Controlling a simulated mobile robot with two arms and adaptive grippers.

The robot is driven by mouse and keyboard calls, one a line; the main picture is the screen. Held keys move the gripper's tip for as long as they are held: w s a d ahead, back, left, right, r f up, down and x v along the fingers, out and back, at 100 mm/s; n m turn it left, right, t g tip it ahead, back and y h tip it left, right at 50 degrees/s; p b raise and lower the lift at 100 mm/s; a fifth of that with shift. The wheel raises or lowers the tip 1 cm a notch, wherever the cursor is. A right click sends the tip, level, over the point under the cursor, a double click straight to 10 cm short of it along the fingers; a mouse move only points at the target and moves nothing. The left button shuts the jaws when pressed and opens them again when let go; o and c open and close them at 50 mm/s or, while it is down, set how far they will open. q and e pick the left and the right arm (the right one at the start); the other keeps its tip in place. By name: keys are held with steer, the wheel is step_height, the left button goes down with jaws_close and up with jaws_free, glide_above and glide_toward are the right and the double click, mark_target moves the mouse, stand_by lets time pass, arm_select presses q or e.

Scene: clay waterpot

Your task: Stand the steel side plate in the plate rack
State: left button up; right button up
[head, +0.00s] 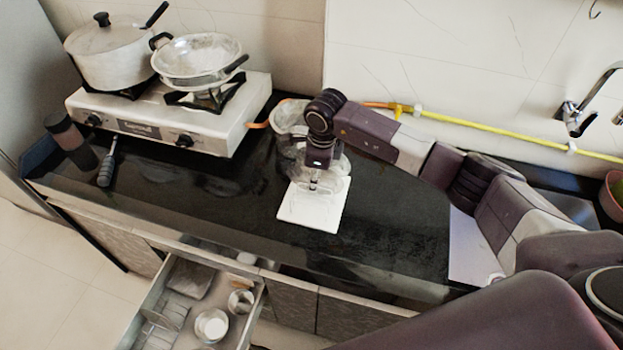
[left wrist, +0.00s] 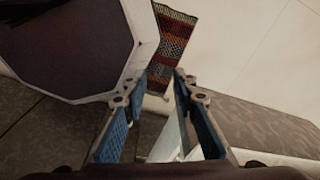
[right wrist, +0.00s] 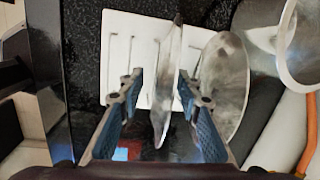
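The white plate rack (head: 312,219) stands on the black counter, and its bare base with thin wire dividers shows in the right wrist view (right wrist: 118,28). A steel plate (right wrist: 165,95) stands nearly upright on the rack, seen edge-on. My right gripper (right wrist: 160,78) is open, with one finger on each side of this plate and a gap showing to both. A second, rounder steel plate (right wrist: 222,85) leans just right of the right finger. I cannot tell from size which is the side plate. My left gripper (left wrist: 160,78) is open and empty, away from the counter.
A pot (head: 112,55) and a pan (head: 197,58) sit on the gas stove (head: 165,125) at left. A steel vessel (head: 288,117) stands behind the rack. An open drawer (head: 190,305) holds cups below. The counter left of the rack is mostly clear.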

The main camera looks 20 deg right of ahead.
steer(key=shift+s, duration=0.1)
jaws_close()
steer(key=shift+a, duration=0.1)
stand_by(0.3)
